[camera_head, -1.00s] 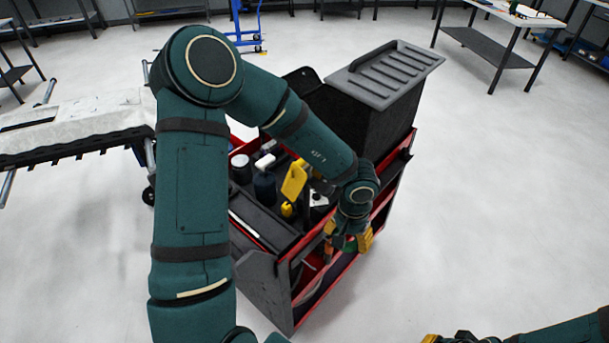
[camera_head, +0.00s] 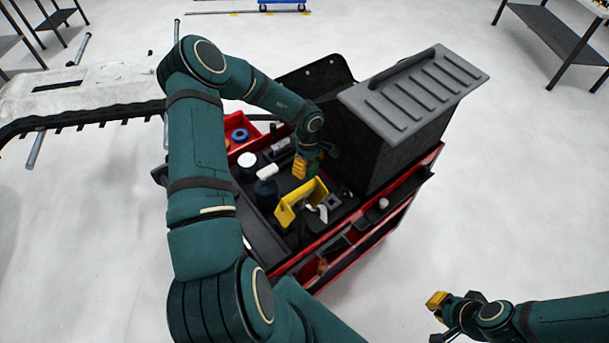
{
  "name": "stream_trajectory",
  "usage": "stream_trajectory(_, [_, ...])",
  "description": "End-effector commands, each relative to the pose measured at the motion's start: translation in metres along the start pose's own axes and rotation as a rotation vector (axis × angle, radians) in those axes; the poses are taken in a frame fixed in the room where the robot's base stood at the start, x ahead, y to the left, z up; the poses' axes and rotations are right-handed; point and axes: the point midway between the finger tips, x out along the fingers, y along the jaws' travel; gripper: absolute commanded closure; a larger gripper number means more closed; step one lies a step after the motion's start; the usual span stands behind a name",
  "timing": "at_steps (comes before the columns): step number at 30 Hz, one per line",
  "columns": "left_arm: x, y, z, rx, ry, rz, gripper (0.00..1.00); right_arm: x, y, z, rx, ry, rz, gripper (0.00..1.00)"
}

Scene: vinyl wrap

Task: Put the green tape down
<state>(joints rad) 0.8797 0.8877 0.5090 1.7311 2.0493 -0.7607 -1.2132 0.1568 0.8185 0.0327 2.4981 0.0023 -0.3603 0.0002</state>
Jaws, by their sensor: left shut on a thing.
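My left gripper (camera_head: 303,167) is over the back part of the cart's top tray, its yellow fingertips pointing down. It is shut on the green tape, which is mostly hidden by the fingers and wrist in this view. I cannot tell whether the tape touches the tray. My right gripper (camera_head: 438,302) is at the lower right, off the cart over the floor; whether its fingers are open or shut is unclear.
The cart's top tray holds a yellow holder (camera_head: 300,202), a dark bottle (camera_head: 266,192) and a white-topped container (camera_head: 247,162). A red bin at the back left holds a blue tape roll (camera_head: 240,135). A tall black bin with a grey lid (camera_head: 415,92) stands right of my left gripper.

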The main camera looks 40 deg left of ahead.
Motion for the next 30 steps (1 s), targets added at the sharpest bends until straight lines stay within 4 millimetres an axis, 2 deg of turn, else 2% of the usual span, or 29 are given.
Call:
stream_trajectory(4, [0.009, -0.002, -0.012, -0.078, -0.001, -0.003, 0.67, -0.004, -0.001, -0.001, 0.001, 0.001, 0.000, 1.00])
stream_trajectory(12, [0.055, -0.001, -0.014, -0.084, -0.001, -0.003, 0.67, 0.002, 0.001, 0.000, 0.001, 0.002, 0.000, 1.00])
stream_trajectory(20, [0.074, 0.000, -0.015, -0.082, 0.000, -0.002, 0.67, 0.003, 0.001, 0.000, 0.001, 0.002, 0.000, 1.00])
stream_trajectory(26, [0.100, 0.001, -0.016, -0.083, 0.000, -0.002, 0.67, 0.005, 0.002, 0.000, 0.001, 0.002, 0.001, 1.00])
stream_trajectory(30, [0.103, 0.001, -0.017, -0.082, 0.001, 0.000, 0.67, 0.005, 0.002, 0.000, 0.001, 0.002, 0.001, 1.00])
